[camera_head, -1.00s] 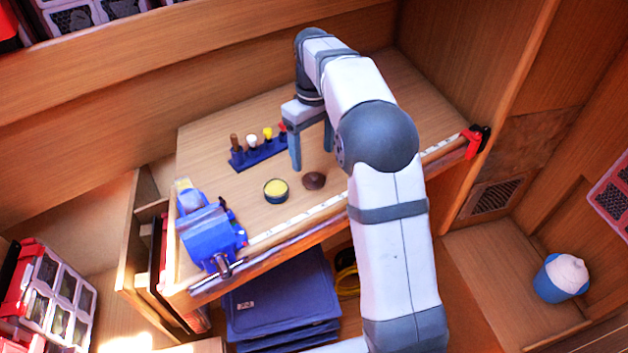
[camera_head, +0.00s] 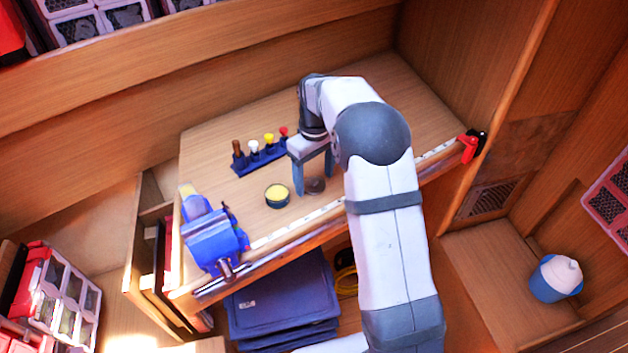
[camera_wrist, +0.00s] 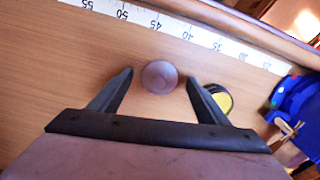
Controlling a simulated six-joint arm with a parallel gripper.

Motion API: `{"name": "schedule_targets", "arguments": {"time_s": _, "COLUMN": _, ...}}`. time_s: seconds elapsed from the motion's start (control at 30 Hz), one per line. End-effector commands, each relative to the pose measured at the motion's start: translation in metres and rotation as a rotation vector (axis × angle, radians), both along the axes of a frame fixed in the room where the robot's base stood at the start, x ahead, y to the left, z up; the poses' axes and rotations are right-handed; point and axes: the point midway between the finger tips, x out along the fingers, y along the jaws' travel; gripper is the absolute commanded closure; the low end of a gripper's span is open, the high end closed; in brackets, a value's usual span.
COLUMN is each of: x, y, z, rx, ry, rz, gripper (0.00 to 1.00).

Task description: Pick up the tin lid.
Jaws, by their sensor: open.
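The tin lid, a small round brownish disc (camera_head: 315,185), lies flat on the wooden bench. It also shows in the wrist view (camera_wrist: 159,76), just beyond and between my fingertips. My gripper (camera_head: 314,187) is open and empty, low over the bench, with its fingers on either side of the lid. In the wrist view my gripper (camera_wrist: 159,78) straddles the lid with a gap on both sides. The open round tin (camera_head: 277,194) with yellow contents stands just left of my left finger. In the wrist view the tin (camera_wrist: 220,98) is partly hidden behind the right finger.
A blue rack (camera_head: 260,160) with several coloured-top pegs stands behind the tin. A blue vise (camera_head: 214,237) is at the bench's left end. A white ruler strip (camera_head: 290,223) runs along the front edge. The bench's back right is clear.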

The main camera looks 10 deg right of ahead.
Motion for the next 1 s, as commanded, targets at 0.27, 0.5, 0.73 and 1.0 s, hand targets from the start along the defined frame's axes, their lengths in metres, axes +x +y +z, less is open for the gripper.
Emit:
{"name": "schedule_targets", "arguments": {"time_s": 0.27, "x": 0.0, "y": 0.0, "z": -0.006, "rx": 0.0, "ry": 0.0, "rz": 0.0, "gripper": 0.3}}
{"name": "schedule_targets", "arguments": {"time_s": 0.5, "x": 0.0, "y": 0.0, "z": -0.005, "rx": 0.0, "ry": 0.0, "rz": 0.0, "gripper": 0.74}}
{"name": "schedule_targets", "arguments": {"time_s": 0.73, "x": 0.0, "y": 0.0, "z": -0.005, "rx": 0.0, "ry": -0.001, "rz": 0.0, "gripper": 0.74}}
{"name": "schedule_targets", "arguments": {"time_s": 1.0, "x": 0.001, "y": 0.0, "z": 0.009, "rx": 0.0, "ry": -0.004, "rz": 0.0, "gripper": 0.74}}
